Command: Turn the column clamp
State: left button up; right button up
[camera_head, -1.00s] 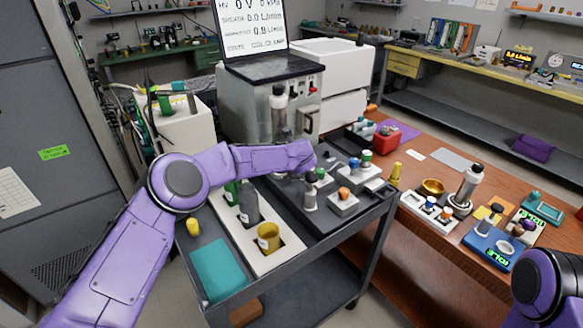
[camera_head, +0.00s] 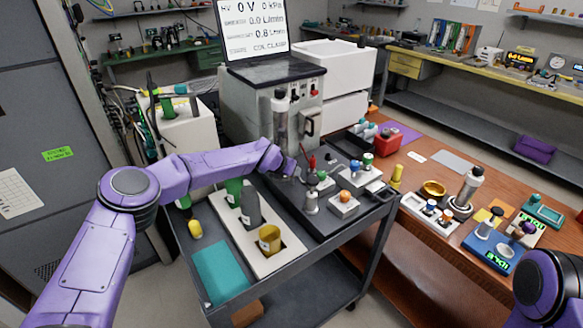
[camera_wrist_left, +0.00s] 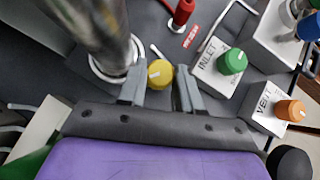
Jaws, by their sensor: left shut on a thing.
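The metal column (camera_head: 279,118) stands upright at the front of the grey machine (camera_head: 262,92), and its lower end shows large in the left wrist view (camera_wrist_left: 100,35). A yellow knob (camera_wrist_left: 160,74) with a pale line on top sits just right of the column's base. The fingers of my left gripper (camera_wrist_left: 160,92) stand on either side of this knob, and the gripper is shut on it. In the head view my left gripper (camera_head: 290,166) is at the column's foot, and the knob is hidden there. My right gripper is out of view; only part of that arm shows.
A red knob (camera_wrist_left: 183,11), a green INLET knob (camera_wrist_left: 232,62) and an orange VENT knob (camera_wrist_left: 290,109) stand near the gripper. A white rack (camera_head: 285,258) holds bottles and a yellow cup (camera_head: 269,238). A wooden table with instruments is at right.

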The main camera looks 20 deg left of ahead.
pick_arm(q)
jog(key=shift+a+f+m+h+b, duration=0.15)
jog(key=shift+f+m+h+b, duration=0.1)
jog(key=shift+m+h+b, duration=0.15)
jog(key=m+h+b, duration=0.1)
jog(key=b, duration=0.1)
jog(key=m+g+h+b, duration=0.1)
jog(key=m+b, duration=0.1)
jog(key=b, duration=0.1)
jog(key=shift+w+a+m+g, duration=0.1)
jog(key=shift+w+m+g, duration=0.05)
jog(key=shift+m+g, duration=0.15)
jog(key=shift+r+m+g+h+b, duration=0.25)
jog(key=shift+m+h+b, duration=0.4)
jog(key=shift+b, duration=0.45)
jog(key=o, duration=1)
jog(key=shift+o, duration=0.2)
